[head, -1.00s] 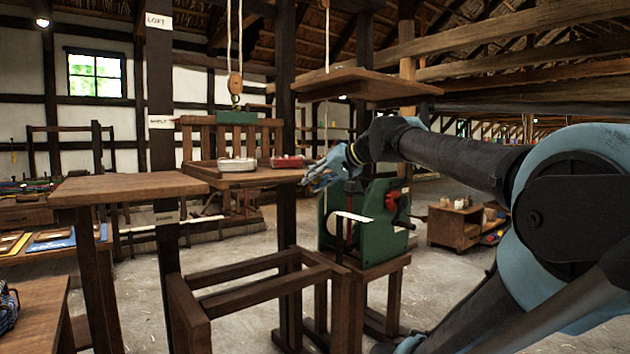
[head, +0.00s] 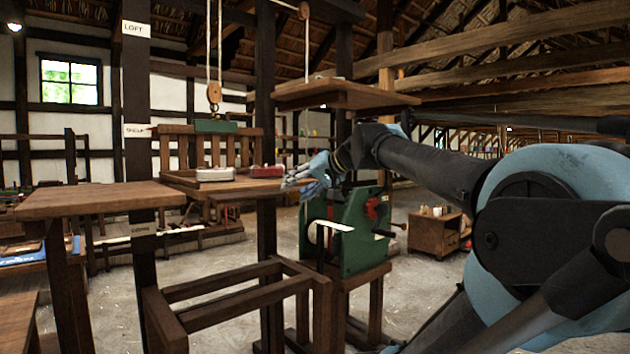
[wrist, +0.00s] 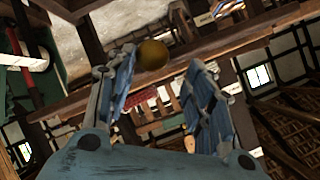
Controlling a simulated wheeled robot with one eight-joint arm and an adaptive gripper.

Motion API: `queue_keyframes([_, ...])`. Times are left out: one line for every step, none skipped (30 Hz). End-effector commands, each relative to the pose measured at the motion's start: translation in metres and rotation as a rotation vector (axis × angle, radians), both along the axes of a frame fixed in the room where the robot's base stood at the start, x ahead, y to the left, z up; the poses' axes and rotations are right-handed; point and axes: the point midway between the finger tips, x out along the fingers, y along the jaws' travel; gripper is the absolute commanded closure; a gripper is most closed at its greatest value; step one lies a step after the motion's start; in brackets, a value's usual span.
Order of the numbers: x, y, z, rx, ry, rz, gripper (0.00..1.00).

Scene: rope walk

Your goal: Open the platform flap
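The wooden platform (head: 172,179) has a slatted back and hangs under a rope and hook block (head: 214,92). A pale tray (head: 215,174) and a red box (head: 267,170) sit on it. A dark board (head: 240,194) shows under its front edge; I cannot tell whether this is the flap. My gripper (head: 305,176) is at the platform's right front corner. In the wrist view my gripper (wrist: 162,60) is open, its fingers apart. A round brassy knob (wrist: 153,54) shows between the fingertips, close to the left one; contact is unclear.
A green winch (head: 345,235) with a red part stands on a wooden stand right below my gripper. A dark post (head: 138,120) with labels stands left. A wooden table (head: 95,200) is at front left, an empty timber frame (head: 235,300) at front. A higher wooden landing (head: 345,95) hangs above.

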Motion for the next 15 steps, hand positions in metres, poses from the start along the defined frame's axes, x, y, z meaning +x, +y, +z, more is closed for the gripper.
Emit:
queue_keyframes([-0.003,-0.004,0.003,0.0,0.001,-0.003,0.53])
queue_keyframes([-0.005,-0.007,0.004,0.001,0.0,-0.003,0.53])
queue_keyframes([-0.008,-0.01,0.007,0.001,0.001,-0.004,0.53])
queue_keyframes([-0.011,-0.012,0.008,0.002,0.001,-0.003,0.53])
queue_keyframes([-0.013,-0.014,0.01,0.001,0.0,-0.003,0.53])
queue_keyframes([-0.015,-0.017,0.011,0.0,0.0,-0.004,0.53])
queue_keyframes([-0.017,-0.019,0.013,0.001,0.002,-0.003,0.53])
queue_keyframes([-0.019,-0.021,0.014,0.001,0.001,-0.004,0.53])
queue_keyframes([-0.021,-0.024,0.017,0.001,0.0,-0.003,0.53])
queue_keyframes([-0.023,-0.026,0.018,0.001,0.001,-0.004,0.53])
queue_keyframes([-0.025,-0.028,0.019,0.001,0.001,-0.004,0.53])
queue_keyframes([-0.027,-0.03,0.021,0.001,0.0,-0.003,0.53])
queue_keyframes([-0.03,-0.032,0.022,0.001,0.0,-0.003,0.53])
queue_keyframes([-0.031,-0.034,0.024,0.0,0.0,-0.004,0.53])
queue_keyframes([-0.033,-0.037,0.025,0.0,0.001,-0.005,0.53])
